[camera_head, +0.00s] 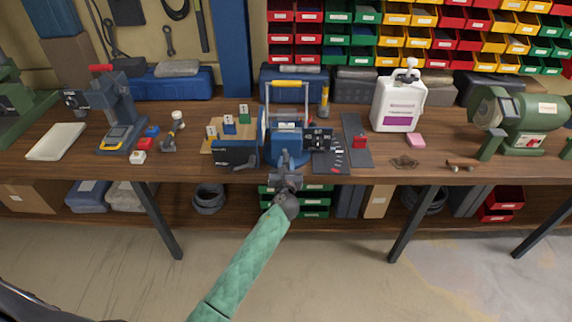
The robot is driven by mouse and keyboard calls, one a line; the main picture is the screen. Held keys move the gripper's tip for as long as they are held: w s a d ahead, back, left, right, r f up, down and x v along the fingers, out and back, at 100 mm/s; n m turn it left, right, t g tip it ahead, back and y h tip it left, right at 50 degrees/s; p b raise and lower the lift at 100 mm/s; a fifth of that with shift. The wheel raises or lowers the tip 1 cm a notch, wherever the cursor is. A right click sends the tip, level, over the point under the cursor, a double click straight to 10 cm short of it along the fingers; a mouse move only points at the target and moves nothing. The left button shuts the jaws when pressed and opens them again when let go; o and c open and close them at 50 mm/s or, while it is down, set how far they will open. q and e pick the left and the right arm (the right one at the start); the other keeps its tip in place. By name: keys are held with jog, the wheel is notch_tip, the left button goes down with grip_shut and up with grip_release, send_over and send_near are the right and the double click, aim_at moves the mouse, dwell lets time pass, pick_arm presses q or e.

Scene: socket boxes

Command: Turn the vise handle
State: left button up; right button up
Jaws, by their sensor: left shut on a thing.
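The blue vise (288,145) stands at the front edge of the workbench, in the middle of the view. My left gripper (287,172) is at the vise's front, at the bench edge, with its green-sleeved arm coming up from below. It is shut on the vise handle, which is mostly hidden by the gripper, so I cannot tell the handle's angle. My right gripper is not in view.
The wooden workbench (350,178) runs across the view. A dark blue box (236,154) stands left of the vise, and a dark tray (330,160) lies right of it. A white jug (398,103) and a green grinder (525,122) stand further right. The floor in front is clear.

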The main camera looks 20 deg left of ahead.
pick_arm(q)
jog(key=n+b, duration=0.4)
jog(key=n, duration=0.4)
jog(key=shift+f, duration=0.1)
jog(key=n+b, duration=0.3)
jog(key=n, duration=0.4)
jog(key=shift+n+b, duration=0.35)
jog(key=shift+n, duration=0.05)
jog(key=shift+r+n, duration=0.2)
jog(key=shift+n, duration=0.4)
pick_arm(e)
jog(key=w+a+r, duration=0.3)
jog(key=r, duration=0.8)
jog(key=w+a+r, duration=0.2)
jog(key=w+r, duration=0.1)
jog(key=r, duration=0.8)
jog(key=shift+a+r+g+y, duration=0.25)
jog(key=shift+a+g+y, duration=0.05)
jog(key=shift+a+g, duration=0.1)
pick_arm(q)
jog(key=o, duration=1)
jog(key=shift+w+f, duration=0.1)
